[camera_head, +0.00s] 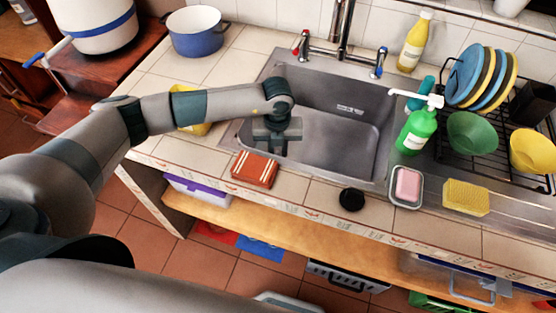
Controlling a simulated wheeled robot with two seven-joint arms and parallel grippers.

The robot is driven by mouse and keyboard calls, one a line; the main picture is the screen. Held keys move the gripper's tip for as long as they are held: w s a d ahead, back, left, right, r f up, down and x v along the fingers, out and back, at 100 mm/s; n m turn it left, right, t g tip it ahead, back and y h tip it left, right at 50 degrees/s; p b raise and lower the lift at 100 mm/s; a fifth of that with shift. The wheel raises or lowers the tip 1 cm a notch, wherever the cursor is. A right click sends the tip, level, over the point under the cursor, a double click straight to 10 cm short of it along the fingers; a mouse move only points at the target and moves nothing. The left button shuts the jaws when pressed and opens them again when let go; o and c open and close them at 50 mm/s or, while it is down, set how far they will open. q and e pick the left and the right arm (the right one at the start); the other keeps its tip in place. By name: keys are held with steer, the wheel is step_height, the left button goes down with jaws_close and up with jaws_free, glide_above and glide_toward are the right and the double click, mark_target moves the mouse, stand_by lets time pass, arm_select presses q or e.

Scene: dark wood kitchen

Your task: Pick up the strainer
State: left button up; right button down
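No thing in view is clearly a strainer. A small black round object (351,199) lies on the tiled counter at the front edge of the sink; it may be the strainer, but I cannot tell. My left gripper (278,146) hangs over the left part of the metal sink (335,150), pointing down. It is apart from the black object, to its upper left. The arm's wrist hides its fingers in part, so I cannot tell whether it is open or shut. My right gripper is not in view.
A red-brown striped sponge or cloth (254,169), soap dish (406,187), yellow sponge (466,197) and green soap bottle (418,130) surround the sink. A yellow object (188,108) sits partly behind my arm. A faucet (342,35) and dish rack (500,120) stand behind and right.

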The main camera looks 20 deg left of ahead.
mark_target(278, 153)
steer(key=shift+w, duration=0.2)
arm_select(q)
jaws_close()
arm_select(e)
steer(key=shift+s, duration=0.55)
